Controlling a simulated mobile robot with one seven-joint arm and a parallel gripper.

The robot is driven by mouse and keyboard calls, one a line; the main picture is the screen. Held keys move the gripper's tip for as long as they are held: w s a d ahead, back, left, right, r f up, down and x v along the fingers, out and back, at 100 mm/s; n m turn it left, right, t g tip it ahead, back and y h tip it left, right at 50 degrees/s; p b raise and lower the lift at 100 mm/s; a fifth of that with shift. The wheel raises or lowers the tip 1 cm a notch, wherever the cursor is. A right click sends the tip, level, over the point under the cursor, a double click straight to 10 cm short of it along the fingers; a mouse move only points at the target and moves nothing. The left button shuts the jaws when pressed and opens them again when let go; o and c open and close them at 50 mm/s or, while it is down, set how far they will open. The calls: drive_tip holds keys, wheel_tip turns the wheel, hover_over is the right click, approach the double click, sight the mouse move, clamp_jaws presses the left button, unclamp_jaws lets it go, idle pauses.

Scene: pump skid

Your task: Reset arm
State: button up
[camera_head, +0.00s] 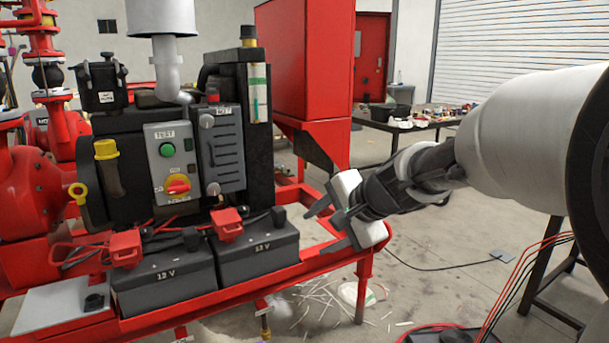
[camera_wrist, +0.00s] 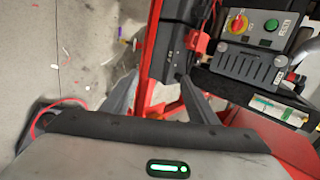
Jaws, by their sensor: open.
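My gripper (camera_head: 328,219) is open and empty, in the air at the right end of the red skid, to the right of the two black batteries. Its two dark fingers point left towards the engine and stand apart, touching nothing that I can see. My arm reaches in from the right edge of the head view. In the wrist view the fingers (camera_wrist: 163,98) show spread on either side of the red skid frame, below the control box with its green button and red-yellow switch.
The skid (camera_head: 200,310) carries the control box (camera_head: 172,163), a left battery (camera_head: 165,280) and a right battery (camera_head: 258,250). A tall red cabinet (camera_head: 305,60) stands behind. A cluttered table (camera_head: 435,121) is at the back right. White sticks (camera_head: 318,298) and a cable lie on the floor.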

drive_tip(key=s+d+f+n+g+h, duration=0.1)
drive_tip(key=s+d+n+h, duration=0.3)
drive_tip(key=s, duration=0.9)
drive_tip(key=s+d+f+n+g+h, duration=0.15)
drive_tip(key=s+d+n, duration=0.55)
drive_tip(key=s, duration=0.7)
wheel_tip(320, 180, up, 28)
drive_tip(key=p, duration=2.8)
drive_tip(key=shift+w+a, duration=0.3)
drive_tip(key=shift+w, duration=0.05)
drive_tip(key=shift+o, duration=0.2)
drive_tip(key=shift+t, duration=0.25)
